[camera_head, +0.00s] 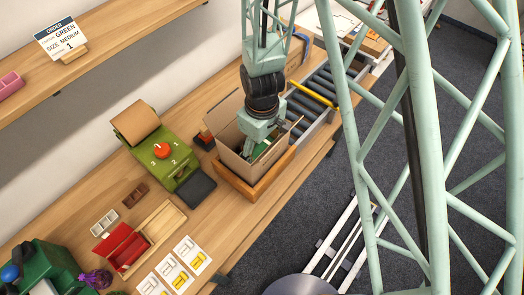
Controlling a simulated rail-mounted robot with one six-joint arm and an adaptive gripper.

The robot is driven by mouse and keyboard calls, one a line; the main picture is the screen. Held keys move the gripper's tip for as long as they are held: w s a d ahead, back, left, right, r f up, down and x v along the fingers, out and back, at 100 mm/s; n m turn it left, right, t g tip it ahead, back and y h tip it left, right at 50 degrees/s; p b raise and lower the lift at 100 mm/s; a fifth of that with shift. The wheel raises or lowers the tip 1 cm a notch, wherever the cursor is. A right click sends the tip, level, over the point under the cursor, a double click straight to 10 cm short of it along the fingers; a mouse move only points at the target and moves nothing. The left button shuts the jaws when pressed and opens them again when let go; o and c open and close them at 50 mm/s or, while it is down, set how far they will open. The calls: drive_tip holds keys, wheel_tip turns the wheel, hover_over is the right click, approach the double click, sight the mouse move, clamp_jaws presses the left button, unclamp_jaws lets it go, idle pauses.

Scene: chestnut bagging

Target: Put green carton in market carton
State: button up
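The market carton (228,159) is an open brown cardboard box with raised flaps, standing in a wooden frame on the bench. My gripper (258,143) points down into its opening. A green carton (261,149) shows in part inside the box, right at my gripper's lower end. My gripper's body and the box walls hide most of it. The fingertips are hidden, so I cannot tell whether they are closed on the green carton or apart from it.
A roller conveyor (318,93) with a yellow bar (313,94) lies behind the box. A green machine (163,157) with a red knob stands to the left. A red box (123,246) and cards (173,271) lie nearer. An order card (62,38) reads GREEN, MEDIUM, 1.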

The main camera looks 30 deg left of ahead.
sight(262, 150)
drive_tip(key=shift+f, duration=0.15)
drive_tip(key=o, duration=0.7)
drive_tip(key=shift+o, duration=0.2)
drive_tip(key=shift+r, duration=0.25)
wheel_tip(262, 150, up, 12)
drive_tip(key=shift+b, duration=0.3)
idle(0.5)
idle(0.6)
